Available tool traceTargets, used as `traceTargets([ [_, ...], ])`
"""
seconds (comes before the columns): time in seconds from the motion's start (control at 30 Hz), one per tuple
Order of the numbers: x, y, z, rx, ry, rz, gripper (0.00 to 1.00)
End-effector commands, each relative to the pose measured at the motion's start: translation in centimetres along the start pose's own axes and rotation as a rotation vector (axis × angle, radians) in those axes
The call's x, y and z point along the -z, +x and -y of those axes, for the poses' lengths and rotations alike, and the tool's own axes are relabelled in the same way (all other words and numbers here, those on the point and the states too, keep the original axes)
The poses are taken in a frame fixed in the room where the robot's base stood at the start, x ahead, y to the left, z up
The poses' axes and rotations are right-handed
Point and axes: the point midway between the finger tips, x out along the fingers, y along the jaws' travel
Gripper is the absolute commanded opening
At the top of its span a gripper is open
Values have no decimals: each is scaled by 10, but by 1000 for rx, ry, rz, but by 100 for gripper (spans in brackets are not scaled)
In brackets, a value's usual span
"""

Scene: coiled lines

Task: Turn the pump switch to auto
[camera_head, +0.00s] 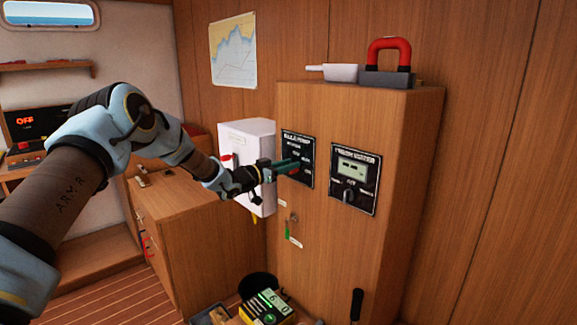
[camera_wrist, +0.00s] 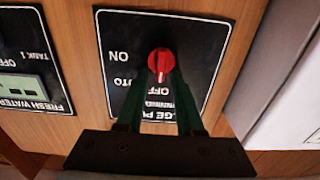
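The bilge pump panel (camera_wrist: 200,38) is black with white lettering and appears upside down in the wrist view, with ON, AUTO partly covered, and OFF. Its red switch knob (camera_wrist: 161,62) has a white line pointing toward the OFF label. In the head view the panel (camera_head: 291,148) is on the wooden cabinet's front, its knob mostly hidden by my gripper. My gripper (camera_head: 297,166) reaches it from the left. In the wrist view its two green fingers (camera_wrist: 160,74) are apart, tips on either side of the knob; contact cannot be told.
The fresh water panel (camera_head: 353,178) with a black knob is beside it on the cabinet (camera_head: 325,240). A white box (camera_head: 259,140) stands close on the left. A key with a green tag (camera_head: 287,230) hangs below. A red-handled object (camera_head: 388,62) sits on top.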

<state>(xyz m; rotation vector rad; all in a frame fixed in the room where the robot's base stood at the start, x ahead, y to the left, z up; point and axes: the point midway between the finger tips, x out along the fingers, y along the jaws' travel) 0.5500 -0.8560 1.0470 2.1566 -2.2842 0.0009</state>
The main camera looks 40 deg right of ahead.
Motion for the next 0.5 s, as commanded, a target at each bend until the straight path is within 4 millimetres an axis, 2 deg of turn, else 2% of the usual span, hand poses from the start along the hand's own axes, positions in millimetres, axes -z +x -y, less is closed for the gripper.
traceTargets([
  [0.03, 0, 0, 0, 0, 0, 1, 19],
  [0.2, -1, 0, 0, 0, 0, 2, 0],
  [0.5, -2, 0, 0, 0, -1, 4, 0],
])
